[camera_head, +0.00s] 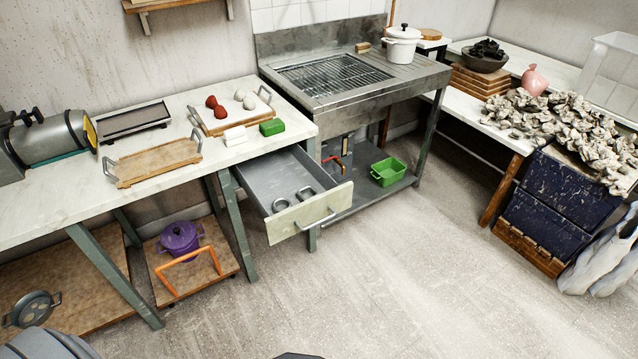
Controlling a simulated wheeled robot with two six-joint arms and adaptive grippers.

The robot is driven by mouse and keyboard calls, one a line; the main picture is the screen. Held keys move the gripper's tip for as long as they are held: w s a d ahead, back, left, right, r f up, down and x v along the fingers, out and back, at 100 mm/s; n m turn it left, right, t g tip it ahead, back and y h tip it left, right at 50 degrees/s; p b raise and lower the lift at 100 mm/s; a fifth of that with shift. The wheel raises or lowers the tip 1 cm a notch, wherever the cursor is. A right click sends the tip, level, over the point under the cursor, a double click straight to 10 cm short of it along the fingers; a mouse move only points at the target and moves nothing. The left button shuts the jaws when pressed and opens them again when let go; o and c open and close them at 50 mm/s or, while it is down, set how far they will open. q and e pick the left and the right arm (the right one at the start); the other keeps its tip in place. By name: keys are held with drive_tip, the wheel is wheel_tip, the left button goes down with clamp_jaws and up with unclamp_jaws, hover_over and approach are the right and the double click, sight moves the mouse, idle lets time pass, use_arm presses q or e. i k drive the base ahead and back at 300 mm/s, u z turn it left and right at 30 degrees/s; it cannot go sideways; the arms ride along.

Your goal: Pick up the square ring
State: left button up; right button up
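An open drawer (276,176) under the right end of the white counter holds two small grey rings. The squarer ring (306,193) lies to the right on the drawer floor. The rounder ring (280,205) lies beside it to the left, close to the drawer front. The exact outlines are small and hard to make out. Neither of my grippers is in view.
The drawer front with its handle (318,219) juts out over clear floor (390,270). The counter (60,197) carries a wooden tray (158,163) and a green block (272,127). A green basket (388,171) stands on the sink's lower shelf.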

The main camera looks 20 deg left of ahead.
sight(304, 193)
drive_tip(key=z, duration=0.55)
drive_tip(key=k, duration=0.7)
drive_tip(key=z, duration=0.7)
drive_tip(key=k, duration=0.4)
drive_tip(key=z, duration=0.35)
drive_tip(key=i, duration=2.1)
drive_tip(key=u, duration=0.6)
drive_tip(key=i, duration=1.35)
drive_tip(key=u, duration=0.85)
drive_tip(key=i, duration=0.95)
drive_tip(key=u, duration=1.75)
drive_tip(key=i, duration=0.85)
drive_tip(key=u, duration=0.8)
